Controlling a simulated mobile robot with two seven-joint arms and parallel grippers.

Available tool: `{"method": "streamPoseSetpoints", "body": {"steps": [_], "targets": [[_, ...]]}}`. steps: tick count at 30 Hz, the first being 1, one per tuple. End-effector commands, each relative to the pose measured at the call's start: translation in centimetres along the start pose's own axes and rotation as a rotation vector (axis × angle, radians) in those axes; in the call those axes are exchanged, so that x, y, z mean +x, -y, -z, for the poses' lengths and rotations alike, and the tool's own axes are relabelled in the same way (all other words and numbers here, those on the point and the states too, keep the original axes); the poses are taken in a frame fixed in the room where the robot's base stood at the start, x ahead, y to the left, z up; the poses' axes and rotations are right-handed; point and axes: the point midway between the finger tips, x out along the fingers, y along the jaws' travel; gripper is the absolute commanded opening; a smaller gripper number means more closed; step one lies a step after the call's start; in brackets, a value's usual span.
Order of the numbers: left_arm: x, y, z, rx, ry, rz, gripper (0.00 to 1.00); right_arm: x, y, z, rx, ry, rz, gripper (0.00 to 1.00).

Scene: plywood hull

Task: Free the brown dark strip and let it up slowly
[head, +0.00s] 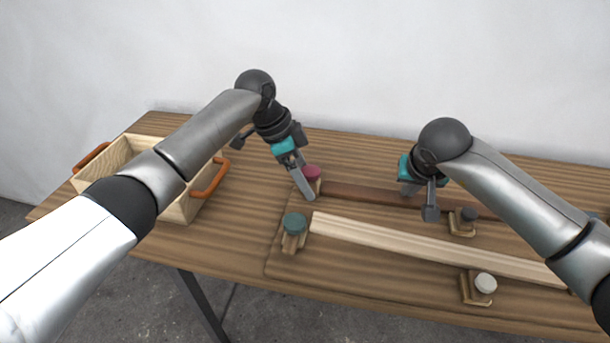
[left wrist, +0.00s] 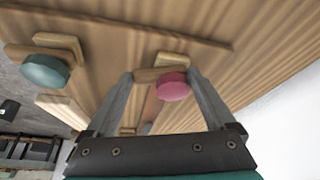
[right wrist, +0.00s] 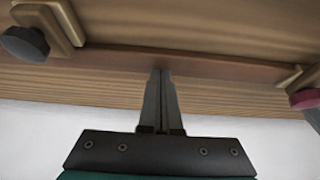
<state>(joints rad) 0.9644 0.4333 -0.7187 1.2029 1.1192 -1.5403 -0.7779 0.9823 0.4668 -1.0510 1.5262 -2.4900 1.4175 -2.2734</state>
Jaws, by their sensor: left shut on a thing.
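The brown dark strip (head: 360,194) lies along the back of the board, slightly bowed; it also crosses the right wrist view (right wrist: 230,68). A wooden clamp with a pink knob (head: 312,172) is at its left end. My left gripper (head: 309,196) is shut on this clamp's wooden piece, with the pink knob (left wrist: 173,87) between the fingers in the left wrist view. A clamp with a dark grey knob (head: 469,214) stands farther right along the strip. My right gripper (head: 409,191) has its fingers together, tips down at the strip between the two clamps; contact is hard to tell.
A pale strip (head: 420,243) lies in front, with a teal-knobbed clamp (head: 295,224) at its left end and a white-knobbed clamp (head: 486,283) farther right. A wooden box (head: 182,208) with orange handles stands at the left of the table. Table between box and board is clear.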

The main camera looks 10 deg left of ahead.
Motion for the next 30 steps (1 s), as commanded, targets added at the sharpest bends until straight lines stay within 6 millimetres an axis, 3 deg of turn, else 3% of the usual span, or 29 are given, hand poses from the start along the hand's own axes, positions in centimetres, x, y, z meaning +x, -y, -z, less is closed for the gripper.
{"method": "streamPoseSetpoints", "body": {"steps": [1, 6, 16, 23, 24, 27, 30], "targets": [[-0.16, 0.03, 0.1, 0.001, -0.003, 0.001, 0.34, 0.45, -0.13, -0.68, -0.002, 0.017, -0.006, 0.0], [-0.18, 0.1, 0.09, 0.018, -0.002, -0.006, 0.34, 0.45, -0.14, -0.68, -0.002, 0.017, -0.006, 0.0], [-0.28, 0.48, -0.14, 0.211, -0.002, -0.085, 0.34, 0.45, -0.13, -0.69, -0.002, 0.018, -0.006, 0.0], [-0.28, 0.48, -0.2, 0.228, -0.002, -0.091, 0.34, 0.45, -0.14, -0.69, -0.002, 0.018, -0.006, 0.0], [-0.28, 0.48, -0.2, 0.228, -0.002, -0.091, 0.9, 0.45, -0.14, -0.7, -0.002, 0.018, -0.006, 0.0], [-0.25, 0.47, -0.21, 0.227, -0.002, -0.091, 1.0, 0.45, -0.13, -0.7, -0.002, 0.018, -0.006, 0.0], [-0.2, 0.45, -0.24, 0.226, -0.001, -0.091, 1.0, 0.44, -0.13, -0.7, -0.002, 0.018, -0.006, 0.0]]}}
